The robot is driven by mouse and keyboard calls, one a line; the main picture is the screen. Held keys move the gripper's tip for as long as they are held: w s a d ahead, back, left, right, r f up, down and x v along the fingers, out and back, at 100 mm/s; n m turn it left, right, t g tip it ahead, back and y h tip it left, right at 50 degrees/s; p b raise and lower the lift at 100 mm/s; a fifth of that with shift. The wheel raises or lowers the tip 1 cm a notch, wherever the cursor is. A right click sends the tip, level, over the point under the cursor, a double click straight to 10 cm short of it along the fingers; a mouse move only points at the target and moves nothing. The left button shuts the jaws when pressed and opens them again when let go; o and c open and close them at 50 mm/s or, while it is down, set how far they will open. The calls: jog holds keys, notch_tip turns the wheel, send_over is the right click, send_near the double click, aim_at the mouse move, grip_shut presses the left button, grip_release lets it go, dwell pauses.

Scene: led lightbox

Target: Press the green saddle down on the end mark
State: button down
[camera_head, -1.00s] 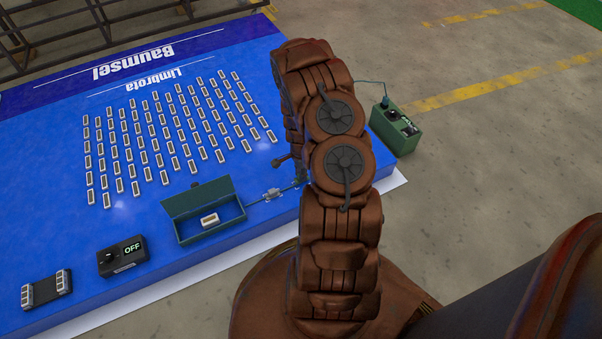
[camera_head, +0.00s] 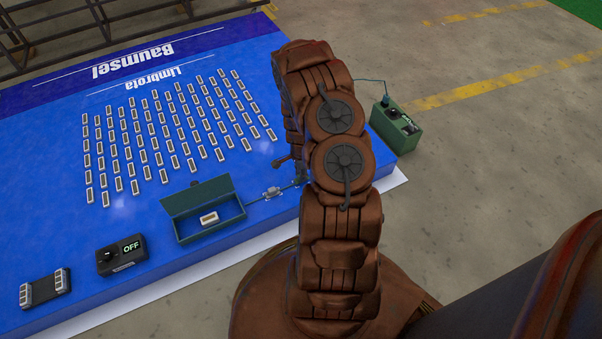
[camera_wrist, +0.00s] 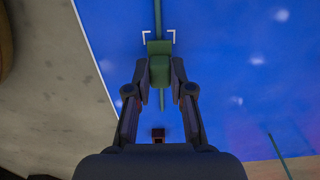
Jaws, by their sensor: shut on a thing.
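In the wrist view the green saddle (camera_wrist: 160,72) is held between the two fingers of my gripper (camera_wrist: 159,66), which is shut on it. The end mark (camera_wrist: 173,36) shows as white corner brackets on the blue panel, just beyond the fingertips. The saddle's far part lies between and just below the brackets. A green cable (camera_wrist: 158,14) runs through the mark and shows again below the saddle. I cannot tell whether the saddle touches the panel. In the head view my arm hides the gripper, saddle and mark.
An open green tray (camera_head: 211,235) holds a small light module (camera_head: 209,218). Beside it are a black box reading OFF (camera_head: 122,256) and a dark holder (camera_head: 45,287). Rows of modules (camera_head: 165,175) cover the blue panel (camera_head: 262,224). A green box (camera_head: 396,129) stands right of my arm.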

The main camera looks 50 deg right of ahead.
jog(key=shift+f+b, duration=0.35)
jog(key=shift+f, duration=0.3)
jog(key=c, duration=0.9)
grip_release()
jog(key=shift+c, duration=0.2)
jog(key=shift+r, duration=0.15)
jog(key=shift+r+p, duration=1.35)
jog(key=shift+r, duration=2.55)
